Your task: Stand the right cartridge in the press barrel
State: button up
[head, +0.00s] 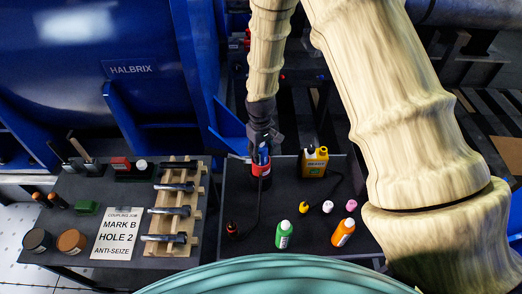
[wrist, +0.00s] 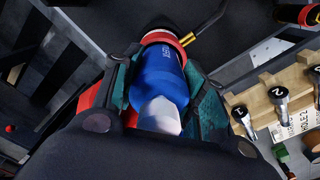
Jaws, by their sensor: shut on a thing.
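My gripper (head: 262,148) is shut on a blue cartridge (wrist: 160,80) with a pale, tapered end. In the head view a little of the blue cartridge (head: 263,158) shows below the fingers. The cartridge is in line with the press barrel (head: 264,171), which has a red rim and a dark body. In the wrist view the cartridge's far end meets the barrel's red rim (wrist: 168,39). I cannot tell how deep it sits inside. A green cartridge (head: 283,235) and an orange cartridge (head: 342,232) lie on the dark table.
Yellow, white and pink small caps (head: 327,206) lie behind the cartridges. A yellow jug (head: 315,161) stands right of the barrel. A dark hose curves beside it. On the left bench are a card (head: 118,233) reading "MARK B HOLE 2 ANTI-SEIZE" and a wooden bolt rack (head: 201,190).

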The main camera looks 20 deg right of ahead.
jog(key=shift+f+b, duration=0.5)
jog(key=shift+f, duration=0.7)
jog(key=o, duration=1.4)
jog(key=shift+c, duration=0.2)
jog(key=shift+r, duration=0.15)
notch_tip(320, 180, up, 12)
jog(key=shift+f, duration=0.1)
